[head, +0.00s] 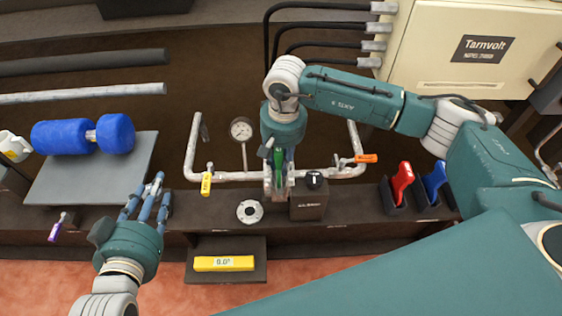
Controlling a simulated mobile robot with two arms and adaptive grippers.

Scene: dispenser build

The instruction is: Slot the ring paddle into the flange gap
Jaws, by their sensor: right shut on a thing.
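My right gripper (278,172) points down over the middle of the pipe run (235,177). It is shut on a narrow green piece (279,158), which looks like the handle of the ring paddle. The flange pair at the pipe's middle lies directly below and around the fingertips. The gripper hides most of the gap, so I cannot tell whether the paddle's lower end is in it. A grey metal disc with a central hole (249,211) lies on the bench in front. My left gripper (147,196) is open and empty, its fingers spread, at the bench's left.
A black-knobbed box (311,200) stands just right of the flanges. A gauge (241,130), yellow tag (206,184) and orange tag (366,158) are along the pipe. Red (402,182) and blue (434,182) handled tools stand right.

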